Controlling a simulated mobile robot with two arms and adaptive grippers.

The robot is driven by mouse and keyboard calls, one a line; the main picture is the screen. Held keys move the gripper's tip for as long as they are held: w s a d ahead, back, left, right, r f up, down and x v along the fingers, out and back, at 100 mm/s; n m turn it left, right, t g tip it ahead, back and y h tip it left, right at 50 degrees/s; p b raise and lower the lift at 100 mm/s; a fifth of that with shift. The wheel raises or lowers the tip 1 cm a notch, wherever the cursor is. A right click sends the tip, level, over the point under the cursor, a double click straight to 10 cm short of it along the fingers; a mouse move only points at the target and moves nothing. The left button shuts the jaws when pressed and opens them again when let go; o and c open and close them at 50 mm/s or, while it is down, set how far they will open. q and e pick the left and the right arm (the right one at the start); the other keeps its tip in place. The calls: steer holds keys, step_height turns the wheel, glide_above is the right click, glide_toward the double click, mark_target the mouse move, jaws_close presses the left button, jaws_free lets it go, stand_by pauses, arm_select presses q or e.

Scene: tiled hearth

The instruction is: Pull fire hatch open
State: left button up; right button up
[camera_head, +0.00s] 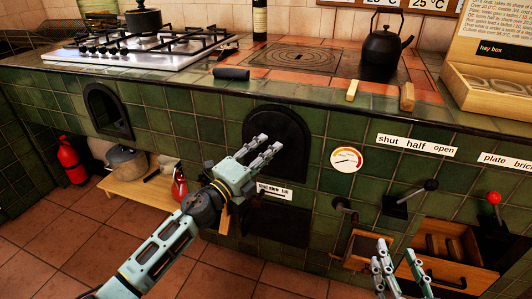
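A black arched hatch (290,128) is set in the green-tiled front of the hearth, near the middle of the head view. It looks closed; no handle shows clearly on it. My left gripper (270,145) is in front of the hatch, with its fingertips over its left and middle part. Its two fingers are apart and nothing shows between them. I cannot tell whether they touch the hatch. My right gripper (399,257) is low at the right, its fingers apart and empty, in front of an open wooden drawer (450,275).
A round gauge (346,159), a black-knobbed lever (411,198) and a red-knobbed lever (494,205) sit right of the hatch. A dark arched recess (106,112) is to the left. The worktop above holds a kettle (383,48) and a gas hob (140,50).

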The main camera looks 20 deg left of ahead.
arm_select(q)
jaws_close()
steer(key=shift+f, duration=0.1)
stand_by(0.4)
